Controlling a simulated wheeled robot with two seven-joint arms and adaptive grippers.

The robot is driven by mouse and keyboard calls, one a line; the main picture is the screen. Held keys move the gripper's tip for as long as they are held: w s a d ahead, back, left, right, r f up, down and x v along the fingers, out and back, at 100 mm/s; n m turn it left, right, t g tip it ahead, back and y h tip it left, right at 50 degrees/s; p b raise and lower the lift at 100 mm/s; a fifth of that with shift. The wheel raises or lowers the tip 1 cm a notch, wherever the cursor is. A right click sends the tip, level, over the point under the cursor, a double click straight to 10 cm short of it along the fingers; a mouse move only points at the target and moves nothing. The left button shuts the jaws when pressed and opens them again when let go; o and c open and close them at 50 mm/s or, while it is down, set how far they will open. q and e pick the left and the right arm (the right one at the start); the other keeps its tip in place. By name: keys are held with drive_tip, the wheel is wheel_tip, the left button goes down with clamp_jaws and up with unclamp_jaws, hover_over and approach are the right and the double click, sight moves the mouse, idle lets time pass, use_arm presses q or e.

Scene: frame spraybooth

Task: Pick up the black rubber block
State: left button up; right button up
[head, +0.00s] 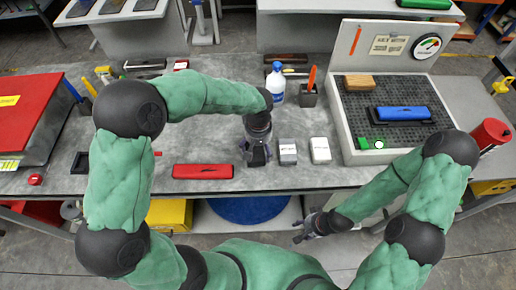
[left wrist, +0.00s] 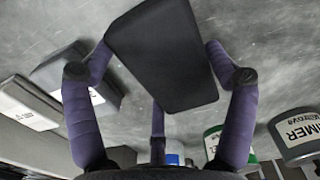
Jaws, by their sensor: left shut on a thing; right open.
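The black rubber block (left wrist: 165,55) fills the upper middle of the left wrist view. It sits tilted between the purple fingers of my left gripper (left wrist: 160,75), which is shut on it. In the head view my left gripper (head: 257,153) is over the grey table near its front edge, and the dark block (head: 258,158) shows only in part under it. I cannot tell how far the block is above the table. My right gripper (head: 306,228) is open and empty, in front of the table's front edge.
Two pale boxes (head: 304,151) stand just right of my left gripper. A red case (head: 203,171) lies to its left. A blue-capped bottle (head: 275,84) and a black holder (head: 308,95) stand behind. A grated booth (head: 395,110) is at the right. Cans (left wrist: 296,136) show in the left wrist view.

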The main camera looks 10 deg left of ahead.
use_arm(q)
drive_tip(key=s+d+r+p, duration=0.3)
drive_tip(key=s+d+r, duration=0.5)
drive_tip(key=d+r, duration=0.3)
drive_tip(key=shift+s+r, duration=0.25)
drive_tip(key=shift+r, duration=0.25)
drive_tip(key=shift+d, duration=0.1)
drive_tip(key=o, duration=0.6)
drive_tip(key=c, duration=0.3)
drive_tip(key=shift+w+p, duration=0.1)
drive_tip(key=shift+p, duration=0.25)
